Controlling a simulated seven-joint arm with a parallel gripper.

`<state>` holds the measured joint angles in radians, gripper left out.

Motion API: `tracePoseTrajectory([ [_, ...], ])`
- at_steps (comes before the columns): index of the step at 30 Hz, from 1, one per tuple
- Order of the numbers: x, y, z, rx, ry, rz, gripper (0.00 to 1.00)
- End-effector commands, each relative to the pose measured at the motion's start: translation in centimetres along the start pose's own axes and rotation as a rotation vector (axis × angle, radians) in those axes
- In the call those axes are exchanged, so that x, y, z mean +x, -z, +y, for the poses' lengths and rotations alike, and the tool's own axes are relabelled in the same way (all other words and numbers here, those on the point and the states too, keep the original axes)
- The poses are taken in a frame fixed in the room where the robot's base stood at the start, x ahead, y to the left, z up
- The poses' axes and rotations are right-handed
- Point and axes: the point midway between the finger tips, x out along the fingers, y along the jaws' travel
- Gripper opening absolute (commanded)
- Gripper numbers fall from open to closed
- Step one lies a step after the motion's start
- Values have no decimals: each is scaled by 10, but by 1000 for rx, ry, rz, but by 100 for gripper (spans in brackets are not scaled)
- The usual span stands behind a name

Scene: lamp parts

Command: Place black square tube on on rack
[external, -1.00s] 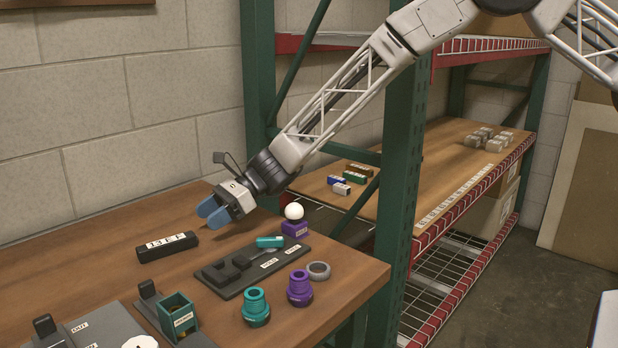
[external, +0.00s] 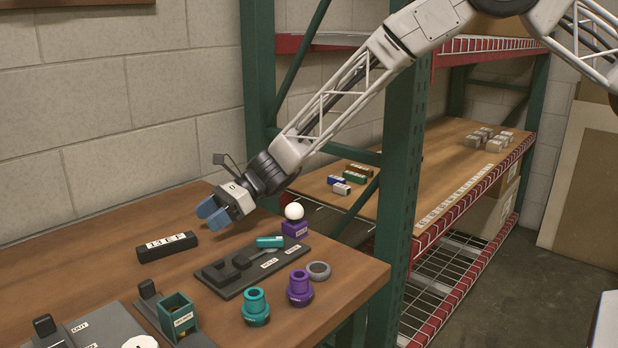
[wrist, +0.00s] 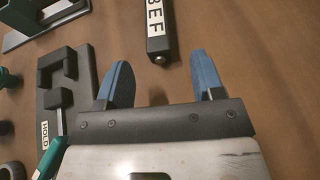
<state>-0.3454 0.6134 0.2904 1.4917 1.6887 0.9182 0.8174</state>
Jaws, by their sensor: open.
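The black square tube (external: 167,247) lies on the wooden table, with a white lettered label on its upper face. Its near end also shows in the wrist view (wrist: 158,30), between and ahead of the fingertips, with "BEF" readable. My gripper (external: 214,214) is open and empty above the table, to the right of the tube and apart from it. Its two blue fingers (wrist: 158,78) are spread wide. The rack is a green-post shelving unit with a wooden shelf (external: 425,172) at the right, carrying small labelled blocks and a row of white labels along its front edge.
A black fixture labelled HOLD (external: 250,268) sits near the table's right side. A purple block with a white ball (external: 294,222), a teal part (external: 256,307) and a purple part (external: 299,289) stand nearby. A green rack post (external: 400,170) rises between table and shelf.

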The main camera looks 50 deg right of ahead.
Motion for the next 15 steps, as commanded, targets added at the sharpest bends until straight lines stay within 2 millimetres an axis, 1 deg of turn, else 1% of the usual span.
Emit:
tracePoseTrajectory([
  [6, 17, 1, 1, 0, -1, 1, 62],
  [9, 22, 0, 1, 0, -1, 1, 62],
  [15, 24, 0, 0, 0, 0, 0, 62],
])
